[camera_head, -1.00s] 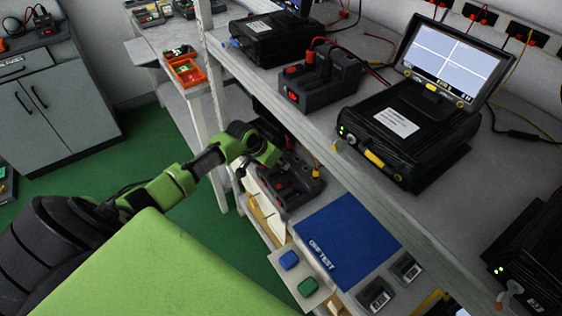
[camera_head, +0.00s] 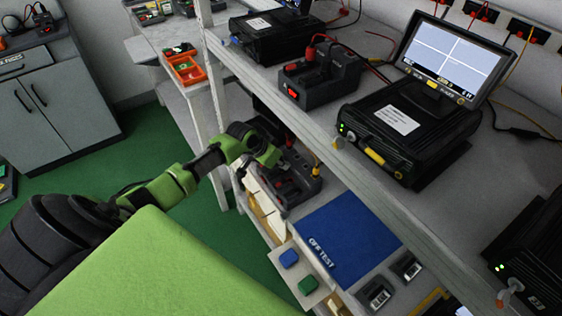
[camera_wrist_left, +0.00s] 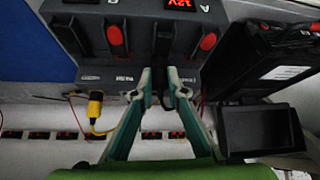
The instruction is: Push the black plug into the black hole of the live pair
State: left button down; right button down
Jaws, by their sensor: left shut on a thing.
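The dark dock unit (camera_head: 296,186) sits on the lower shelf, beyond my left gripper (camera_head: 243,172). In the left wrist view the dock (camera_wrist_left: 140,58) fills the top, with a lit red 12V display (camera_wrist_left: 181,4) and two red plugs, one left (camera_wrist_left: 113,36) and one right (camera_wrist_left: 208,42). My left gripper (camera_wrist_left: 160,78) has its teal fingertips close together at the dock's near edge. A dark piece between them, seemingly the black plug (camera_wrist_left: 158,100), is hard to make out. I cannot see the black hole clearly. My right gripper is not in view.
A yellow plug (camera_wrist_left: 95,108) with a cable hangs left of the fingers. The upper shelf edge (camera_head: 300,130) runs close above.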

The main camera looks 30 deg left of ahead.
pick_arm(q)
jog(key=shift+f, duration=0.4)
dwell(0.5)
jog(key=c, duration=1.9)
grip_release()
jog(key=o, duration=0.4)
jog(key=shift+r, duration=0.1)
jog(key=shift+r+p, duration=2.75)
